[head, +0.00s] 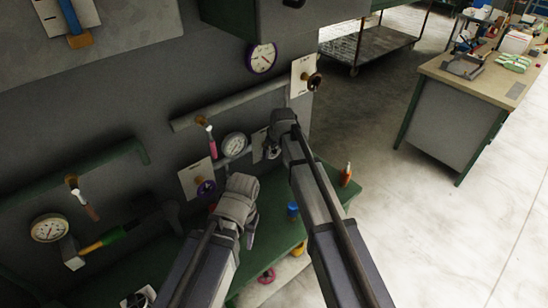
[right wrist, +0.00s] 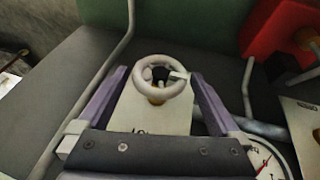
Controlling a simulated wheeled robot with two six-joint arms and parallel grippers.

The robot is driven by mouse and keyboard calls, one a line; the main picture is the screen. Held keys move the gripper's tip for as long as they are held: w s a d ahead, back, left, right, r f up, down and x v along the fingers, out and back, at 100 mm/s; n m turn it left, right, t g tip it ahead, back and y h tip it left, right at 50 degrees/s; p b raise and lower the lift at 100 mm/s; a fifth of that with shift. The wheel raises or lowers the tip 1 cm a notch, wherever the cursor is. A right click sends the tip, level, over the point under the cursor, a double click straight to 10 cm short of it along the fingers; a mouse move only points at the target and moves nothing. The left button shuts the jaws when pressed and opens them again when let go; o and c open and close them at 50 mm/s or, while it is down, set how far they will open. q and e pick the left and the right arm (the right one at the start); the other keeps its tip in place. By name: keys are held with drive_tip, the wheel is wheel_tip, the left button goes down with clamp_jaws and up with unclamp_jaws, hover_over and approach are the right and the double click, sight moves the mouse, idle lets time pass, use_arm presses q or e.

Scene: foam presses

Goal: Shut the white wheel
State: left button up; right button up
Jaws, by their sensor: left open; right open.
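The white wheel (right wrist: 139,86) is a small round handwheel with a dark hub. It stands on a brass stem in front of a white plate (right wrist: 125,117) in the right wrist view. My right gripper (right wrist: 160,78) is open, with one finger on each side of the wheel and a visible gap to the rim. My left gripper (head: 242,183) is open and appears empty, lower and to the left of the right one.
A purple wheel (head: 206,187), a dial gauge (head: 234,144) and a pink-handled lever (head: 210,132) are close left of my grippers. A green shelf (head: 268,247) below carries an orange bottle (head: 346,176).

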drive_tip(key=b+x, duration=0.1)
drive_tip(key=x, duration=0.2)
drive_tip(key=shift+b, duration=0.3)
use_arm(q)
wheel_tip(320, 180, down, 2)
drive_tip(key=shift+f, duration=0.25)
use_arm(e)
drive_tip(key=shift+r, duration=0.1)
drive_tip(key=shift+s, duration=0.1)
drive_tip(key=c, duration=1.1)
